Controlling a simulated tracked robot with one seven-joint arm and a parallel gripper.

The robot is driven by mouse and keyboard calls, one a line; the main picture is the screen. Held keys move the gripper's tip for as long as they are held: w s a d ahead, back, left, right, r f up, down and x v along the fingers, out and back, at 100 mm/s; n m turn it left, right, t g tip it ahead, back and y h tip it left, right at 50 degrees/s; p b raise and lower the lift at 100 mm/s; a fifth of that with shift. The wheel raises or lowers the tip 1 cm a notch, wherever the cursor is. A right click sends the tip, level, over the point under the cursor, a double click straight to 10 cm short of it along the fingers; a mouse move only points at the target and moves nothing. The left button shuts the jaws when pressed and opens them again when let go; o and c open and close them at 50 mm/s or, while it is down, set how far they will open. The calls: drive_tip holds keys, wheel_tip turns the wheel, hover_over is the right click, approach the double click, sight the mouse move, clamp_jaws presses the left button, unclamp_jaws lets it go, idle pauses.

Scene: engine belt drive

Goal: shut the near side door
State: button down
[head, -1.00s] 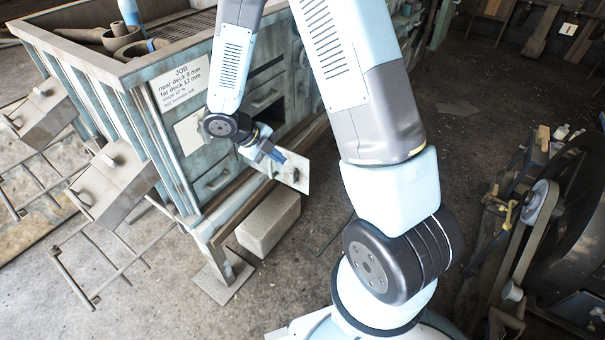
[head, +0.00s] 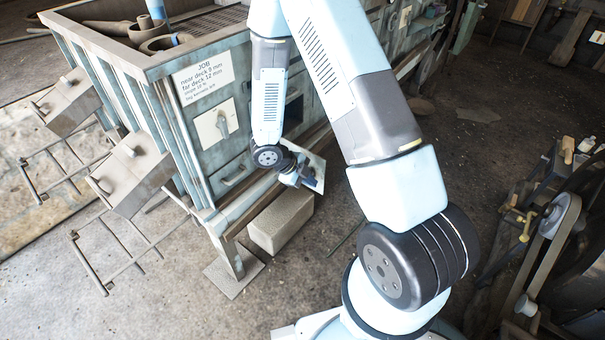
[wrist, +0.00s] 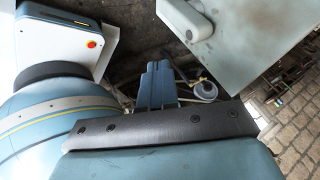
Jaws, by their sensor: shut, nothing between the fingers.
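The near side door is a pale flat panel (head: 318,160) standing open, out from the front of the bench. In the wrist view the door (wrist: 245,45) fills the upper right, with a grey handle (wrist: 186,18) on its face. My gripper (head: 312,183) is at the door's lower near side in the head view, overlapping part of it. In the wrist view my gripper (wrist: 157,72) is shut and empty, its blue fingers below and left of the door. A gap shows between fingertips and panel there; contact elsewhere cannot be told.
The bench (head: 190,150) bears a job sign (head: 203,78) and another panel with a lever handle (head: 217,124). A dark opening (head: 293,112) is behind my forearm. A pale block (head: 280,222) lies on the floor below.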

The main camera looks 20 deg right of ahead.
sight(317, 173)
drive_tip(key=shift+w+d+r, duration=0.1)
drive_tip(key=shift+w+d, duration=0.5)
drive_tip(key=shift+d, duration=0.2)
drive_tip(key=shift+w+d, duration=0.6)
drive_tip(key=shift+d, duration=0.15)
